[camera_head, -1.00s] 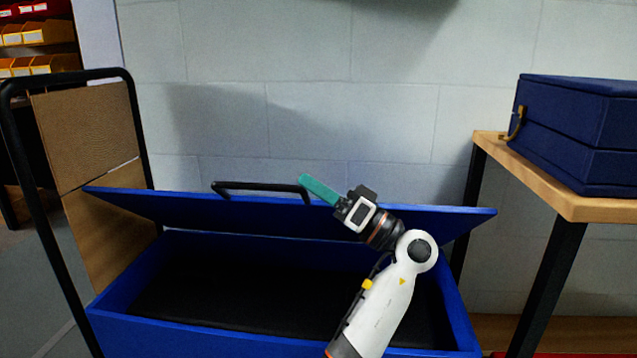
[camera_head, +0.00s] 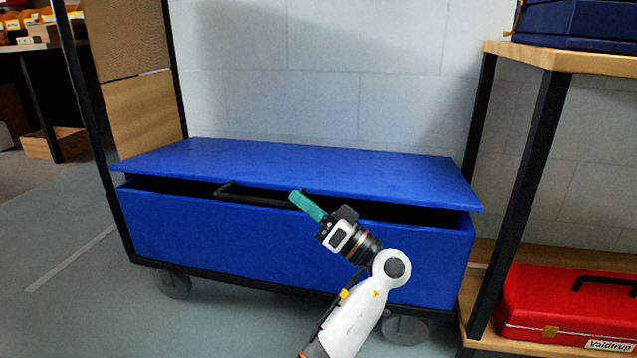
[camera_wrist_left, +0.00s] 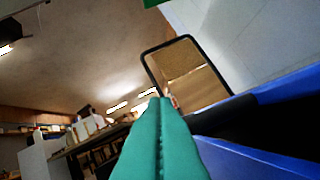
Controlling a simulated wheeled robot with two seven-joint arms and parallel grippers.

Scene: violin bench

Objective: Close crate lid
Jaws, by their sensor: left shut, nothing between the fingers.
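The blue crate (camera_head: 240,240) stands on a wheeled black frame in the head view. Its blue lid (camera_head: 300,168) is nearly down, with a narrow dark gap along the front. A black handle (camera_head: 262,197) sits at the lid's front edge. My left gripper (camera_head: 306,206), with green fingers, is shut and empty at the front edge of the lid, beside the right end of the handle; whether it touches the lid I cannot tell. The green fingers fill the lower middle of the left wrist view (camera_wrist_left: 160,140), pressed together. The right gripper is not in view.
A wooden-topped table (camera_head: 560,56) with black legs stands at the right, a dark blue case (camera_head: 580,22) on top. A red case (camera_head: 565,305) lies on its lower shelf. The cart's upright panel (camera_head: 130,95) is at the left. The floor at front left is clear.

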